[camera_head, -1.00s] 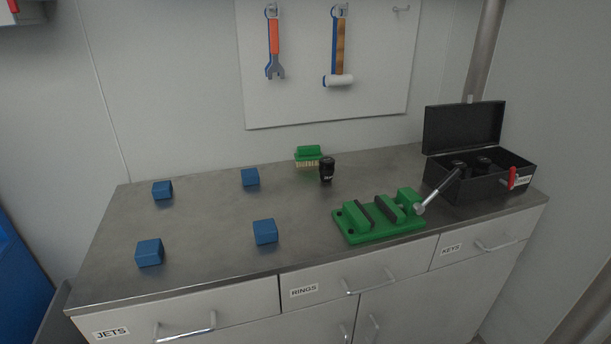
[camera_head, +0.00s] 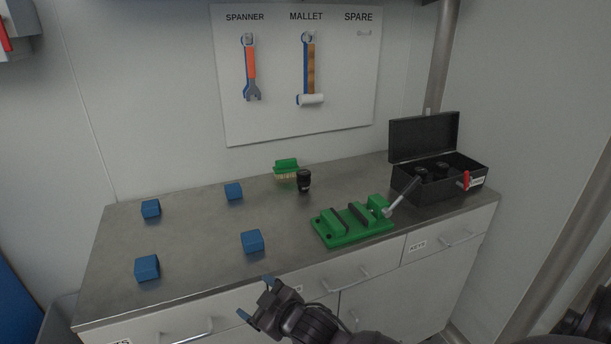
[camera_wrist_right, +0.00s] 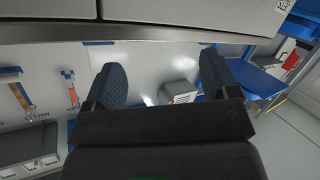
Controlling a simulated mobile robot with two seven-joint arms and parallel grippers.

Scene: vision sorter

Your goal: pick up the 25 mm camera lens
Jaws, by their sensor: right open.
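A small black camera lens (camera_head: 304,180) stands upright on the grey bench top, just right of a green brush. I cannot read its marking. Two more black lens-like cylinders (camera_head: 431,172) stand in the open black case at the back right. My right gripper (camera_head: 256,300) is at the front edge of the bench, in front of the drawers. It is open and empty, well apart from the lens. In the right wrist view the gripper (camera_wrist_right: 162,88) shows two blue-padded fingers spread wide with nothing between them. My left gripper is not in view.
A green vise (camera_head: 350,224) with a metal handle lies right of the lens. The green brush (camera_head: 287,168) is close on the lens's left. Several blue blocks (camera_head: 252,241) sit on the left half. The black case (camera_head: 440,188) has a raised lid. A tool board (camera_head: 300,75) hangs behind.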

